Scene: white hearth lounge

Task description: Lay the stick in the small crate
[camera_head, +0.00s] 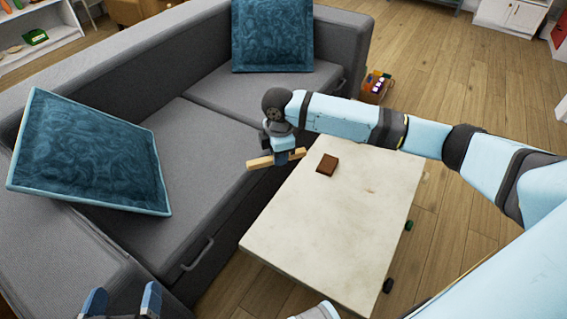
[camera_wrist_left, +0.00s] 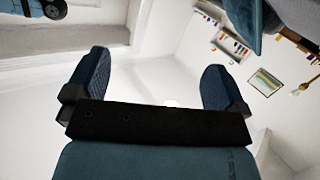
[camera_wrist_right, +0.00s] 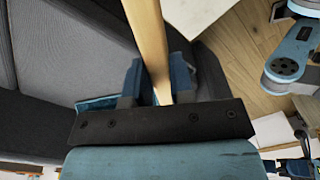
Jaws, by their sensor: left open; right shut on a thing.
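The stick (camera_head: 260,162) is a pale wooden bar. My right gripper (camera_head: 283,158) is shut on it and holds it above the table's far left corner, near the sofa. In the right wrist view the stick (camera_wrist_right: 148,35) runs between the two fingers and out of the top of the picture. A small wooden crate (camera_head: 372,97) with colourful things in it stands on the floor beyond the table, beside the sofa's end. My right gripper is apart from it, nearer and to the left. My left gripper (camera_head: 122,303) is open and empty at the bottom left; its spread fingers show in the left wrist view (camera_wrist_left: 150,80).
A pale table (camera_head: 310,225) carries a small brown block (camera_head: 327,164); the rest of its top is bare. A grey sofa (camera_head: 200,140) with blue cushions (camera_head: 88,155) fills the left. Small dark objects show at the table's right edge. Wooden floor (camera_head: 450,75) lies open at the right.

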